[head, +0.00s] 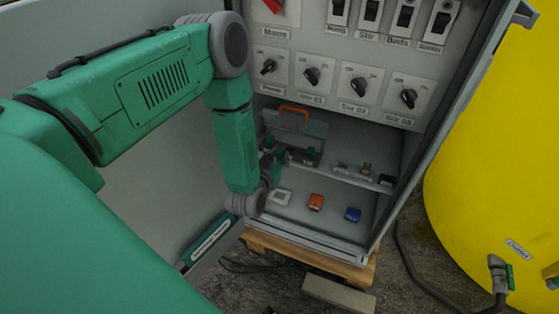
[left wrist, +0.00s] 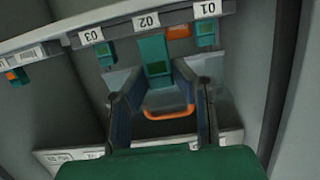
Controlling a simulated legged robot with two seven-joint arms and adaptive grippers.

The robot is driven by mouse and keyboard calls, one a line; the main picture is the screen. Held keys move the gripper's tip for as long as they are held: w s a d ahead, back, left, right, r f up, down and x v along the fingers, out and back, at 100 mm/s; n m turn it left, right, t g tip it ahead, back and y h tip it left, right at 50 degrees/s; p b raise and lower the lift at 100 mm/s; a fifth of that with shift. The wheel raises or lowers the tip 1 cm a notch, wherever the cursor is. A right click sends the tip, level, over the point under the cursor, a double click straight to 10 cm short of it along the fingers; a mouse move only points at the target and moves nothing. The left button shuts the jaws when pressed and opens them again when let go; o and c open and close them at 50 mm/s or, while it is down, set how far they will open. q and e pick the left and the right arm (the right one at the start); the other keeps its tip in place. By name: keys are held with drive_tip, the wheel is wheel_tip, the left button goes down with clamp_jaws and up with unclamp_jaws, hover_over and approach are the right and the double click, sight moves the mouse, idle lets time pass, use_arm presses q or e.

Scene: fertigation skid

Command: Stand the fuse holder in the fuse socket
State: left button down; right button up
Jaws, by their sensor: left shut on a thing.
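My left gripper (head: 272,162) reaches into the open cabinet at the left end of its shelf. In the left wrist view its two dark fingers (left wrist: 156,84) are closed on a teal block (left wrist: 154,54), which I take for the fuse holder. It is in line with the upside-down label 02 (left wrist: 146,21). Smaller teal units stand beside it at labels 03 (left wrist: 104,54) and 01 (left wrist: 205,35); these look like the socket row. The foot of the held block is not clear, so I cannot tell whether it is seated. My right gripper is not in view.
A grey case with an orange handle (head: 296,111) stands behind on the shelf (head: 335,178). White (head: 281,197), orange (head: 315,202) and blue (head: 352,214) pieces lie on the cabinet floor. Switches and knobs sit above. A yellow tank (head: 500,140) stands at right.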

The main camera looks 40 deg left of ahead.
use_arm(q)
drive_tip(key=shift+w+a, duration=0.1)
drive_tip(key=shift+w, duration=0.45)
drive_tip(key=shift+w+a+b, duration=0.2)
drive_tip(key=shift+w+b, duration=0.4)
drive_tip(key=shift+w, duration=0.4)
drive_tip(key=shift+w+a+b, duration=0.15)
drive_tip(key=shift+w+b, duration=0.4)
drive_tip(key=shift+w, duration=0.65)
drive_tip(key=shift+w+d+r+b, duration=0.15)
drive_tip(key=shift+w+b, duration=0.2)
drive_tip(key=shift+w, duration=0.25)
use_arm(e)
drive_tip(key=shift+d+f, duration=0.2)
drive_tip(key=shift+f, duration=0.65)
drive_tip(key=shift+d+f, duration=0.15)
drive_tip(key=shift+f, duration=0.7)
use_arm(q)
drive_tip(key=shift+a, duration=0.25)
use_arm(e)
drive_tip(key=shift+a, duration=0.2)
use_arm(q)
drive_tip(key=shift+d, duration=0.2)
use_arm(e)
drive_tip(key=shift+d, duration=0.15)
